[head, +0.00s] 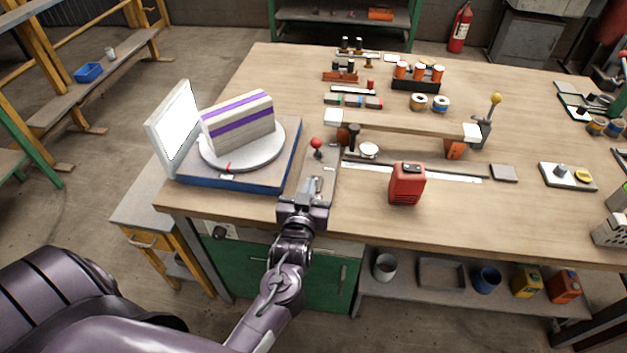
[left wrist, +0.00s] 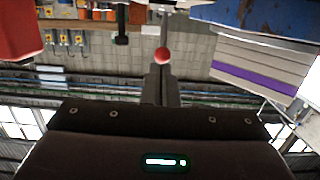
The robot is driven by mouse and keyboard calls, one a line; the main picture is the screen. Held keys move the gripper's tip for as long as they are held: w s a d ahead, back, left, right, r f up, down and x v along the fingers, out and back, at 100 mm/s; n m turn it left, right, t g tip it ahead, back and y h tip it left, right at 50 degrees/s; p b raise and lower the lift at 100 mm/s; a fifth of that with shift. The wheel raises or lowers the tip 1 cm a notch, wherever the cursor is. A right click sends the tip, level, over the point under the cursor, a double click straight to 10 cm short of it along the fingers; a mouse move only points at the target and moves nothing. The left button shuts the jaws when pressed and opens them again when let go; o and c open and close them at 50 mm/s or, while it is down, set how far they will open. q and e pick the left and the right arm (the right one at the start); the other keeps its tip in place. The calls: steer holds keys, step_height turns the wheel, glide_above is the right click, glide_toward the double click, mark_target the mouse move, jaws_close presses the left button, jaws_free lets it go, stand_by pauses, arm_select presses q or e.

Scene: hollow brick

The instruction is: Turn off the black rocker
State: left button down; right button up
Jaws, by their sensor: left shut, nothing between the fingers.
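My left gripper (head: 314,186) reaches in from the bottom over the bench's front edge, shut and empty, above a grey metal base with a red-ball lever (head: 317,143). In the left wrist view the shut fingers (left wrist: 160,82) point toward the red ball (left wrist: 162,56). I cannot tell whether they touch it. A small dark control (head: 219,232) sits on a pale plate on the bench front, left of and below the gripper. It may be the black rocker, but its shape and position are too small to read. My right gripper is out of view.
A blue-based turntable (head: 232,181) with a striped block (head: 238,124) stands left of the gripper. A red box (head: 406,184) stands to its right. A raised wooden bar (head: 400,124) lies behind.

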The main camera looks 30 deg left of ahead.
arm_select(q)
steer(key=x, duration=0.6)
steer(key=shift+r+p, duration=0.1)
steer(key=shift+p, duration=0.3)
step_height(320, 180, down, 3)
steer(key=shift+r, duration=0.1)
steer(key=shift+f, duration=0.7)
steer(key=shift+w+f, duration=0.1)
